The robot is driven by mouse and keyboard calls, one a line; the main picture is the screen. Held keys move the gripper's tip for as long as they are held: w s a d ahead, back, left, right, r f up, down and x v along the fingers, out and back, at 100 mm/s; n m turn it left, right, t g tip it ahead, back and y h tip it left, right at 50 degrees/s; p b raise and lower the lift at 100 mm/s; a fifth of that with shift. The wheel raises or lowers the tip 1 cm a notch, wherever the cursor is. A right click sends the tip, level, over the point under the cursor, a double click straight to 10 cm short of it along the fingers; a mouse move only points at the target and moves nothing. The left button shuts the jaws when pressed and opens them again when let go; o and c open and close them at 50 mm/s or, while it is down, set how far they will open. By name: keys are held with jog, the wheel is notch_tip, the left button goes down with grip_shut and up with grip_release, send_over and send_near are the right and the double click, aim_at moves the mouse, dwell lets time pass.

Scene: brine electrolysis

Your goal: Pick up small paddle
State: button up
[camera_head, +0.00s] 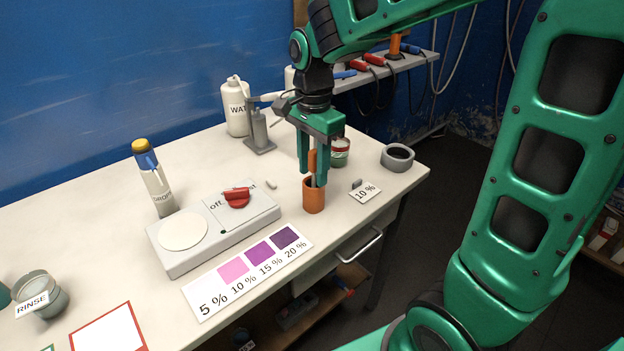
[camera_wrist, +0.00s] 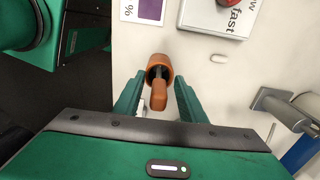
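The small paddle stands in an orange cup (camera_head: 314,198). Its orange handle (camera_head: 312,160) sticks up out of the cup, and its lower end is hidden inside. My gripper (camera_head: 313,177) points down over the cup, with its green fingers on either side of the handle. In the wrist view, the fingers of my gripper (camera_wrist: 158,82) are spread, with the paddle handle (camera_wrist: 158,96) between them and a gap on each side. The cup (camera_wrist: 160,65) shows just beyond the handle.
A stirrer plate (camera_head: 180,262) with a red knob lies left of the cup. A colour chart (camera_head: 240,282) is in front, and a "10 %" card (camera_head: 365,192) is on the right.

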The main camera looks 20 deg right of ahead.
jog(key=shift+f, duration=0.25)
grip_shut()
